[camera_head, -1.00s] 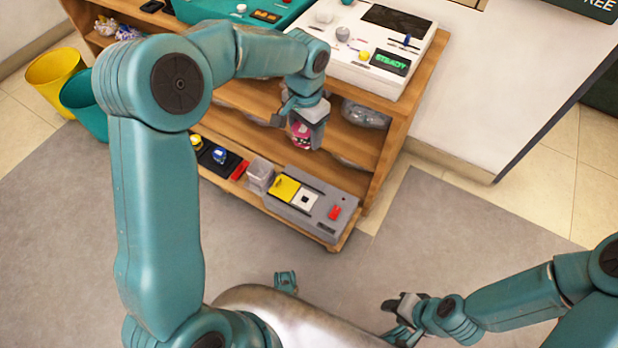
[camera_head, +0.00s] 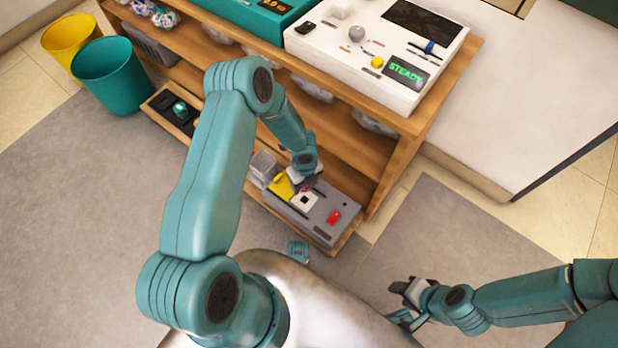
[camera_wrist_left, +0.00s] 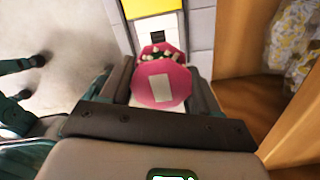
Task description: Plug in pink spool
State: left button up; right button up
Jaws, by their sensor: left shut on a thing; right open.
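The pink spool (camera_wrist_left: 165,85) shows in the left wrist view, with a pale rectangular label on its near face. My left gripper (camera_head: 304,184) is shut on it, with dark fingers on both sides. In the head view the spool is mostly hidden by the gripper. The gripper is low over the grey box (camera_head: 318,221) on the bottom shelf, beside its yellow panel (camera_head: 281,188) and white plate with a black square (camera_head: 304,201). In the wrist view the black square (camera_wrist_left: 158,38) shows just beyond the spool; contact cannot be told. My right gripper (camera_head: 394,302) is open and empty.
A clear container (camera_head: 264,165) stands left of the grey box, and a red button (camera_head: 334,217) is on the box's right. The wooden shelf (camera_head: 350,148) is above and behind my left arm. A white console (camera_head: 372,45) stands on top. Open floor lies in front.

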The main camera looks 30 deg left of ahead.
pick_arm(q)
jog(key=shift+s+d+f, duration=0.1)
jog(key=shift+s+f, duration=0.05)
jog(key=shift+f, duration=0.45)
notch_tip(320, 180, down, 6)
jog(key=b, duration=0.5)
jog(key=shift+s+f, duration=0.1)
jog(key=shift+f, duration=0.15)
jog(key=shift+f+b, duration=0.15)
jog(key=shift+b, duration=0.15)
jog(key=shift+b, duration=0.4)
dwell(0.8)
jog(key=shift+f+b, duration=0.55)
jog(key=shift+b, duration=0.05)
dwell(0.8)
